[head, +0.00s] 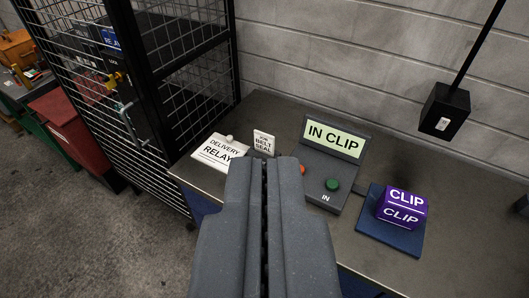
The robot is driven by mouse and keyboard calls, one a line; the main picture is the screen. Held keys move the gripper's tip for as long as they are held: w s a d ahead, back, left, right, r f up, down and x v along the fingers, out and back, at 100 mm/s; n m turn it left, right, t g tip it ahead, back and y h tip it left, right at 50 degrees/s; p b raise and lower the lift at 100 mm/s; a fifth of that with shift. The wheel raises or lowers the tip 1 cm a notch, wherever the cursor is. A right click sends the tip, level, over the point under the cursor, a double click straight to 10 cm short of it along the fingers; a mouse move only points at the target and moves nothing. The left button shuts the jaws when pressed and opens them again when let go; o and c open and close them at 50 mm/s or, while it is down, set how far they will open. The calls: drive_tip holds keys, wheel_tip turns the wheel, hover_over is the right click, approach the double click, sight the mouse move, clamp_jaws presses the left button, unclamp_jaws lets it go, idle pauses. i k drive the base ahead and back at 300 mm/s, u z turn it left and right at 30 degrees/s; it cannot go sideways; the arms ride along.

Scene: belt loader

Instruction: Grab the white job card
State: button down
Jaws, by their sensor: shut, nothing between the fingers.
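A small white card (264,142) reading "BELT SEAL" stands upright, or nearly so, on the grey bench top. A smaller word above that text is hard to read. My gripper (264,161) is shut and empty, pointing at the bench. Its fingertips appear just below the card in the picture and overlap its lower edge. I cannot tell whether they touch it.
A white "DELIVERY RELAY" plate (217,151) with a knob lies left of the card. An "IN CLIP" console (318,167) with a green button stands to the right. A purple "CLIP" box (402,205) sits on a blue pad (375,228). A mesh cage (182,80) is left.

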sight(263, 143)
drive_tip(key=z, duration=0.15)
drive_tip(key=k, duration=0.45)
drive_tip(key=u, duration=0.8)
drive_tip(key=i, duration=1.5)
drive_tip(key=z, duration=0.55)
